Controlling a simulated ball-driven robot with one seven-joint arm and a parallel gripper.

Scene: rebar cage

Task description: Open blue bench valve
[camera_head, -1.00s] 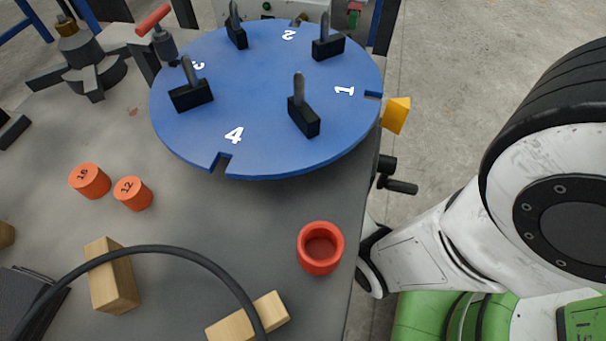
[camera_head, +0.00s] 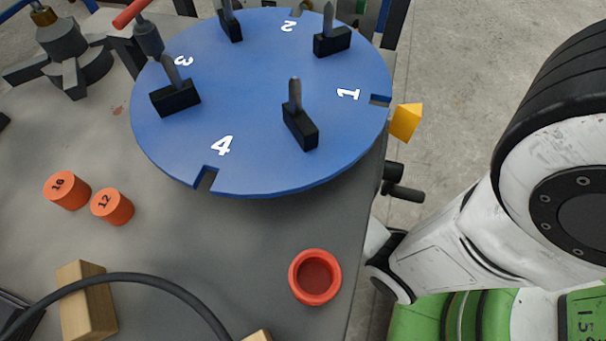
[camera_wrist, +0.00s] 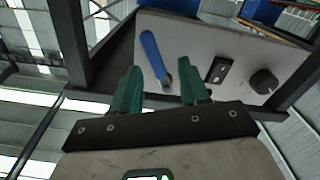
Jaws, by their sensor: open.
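In the wrist view, a blue lever handle (camera_wrist: 153,57) sits on a grey panel (camera_wrist: 205,38), slanting from upper left to lower right. It is most likely the blue valve. My gripper (camera_wrist: 159,68) has two green fingers spread apart with nothing held. The lever appears between the fingertips in the picture, beyond them; the distance is hard to tell. The head view does not show the lever or my gripper.
The panel also carries a black knob (camera_wrist: 264,81) and a black switch plate (camera_wrist: 217,70). In the head view, a grey bench bears a blue numbered disc (camera_head: 255,110), an orange-red cup (camera_head: 315,277), orange weights (camera_head: 112,206) and wooden blocks (camera_head: 86,300).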

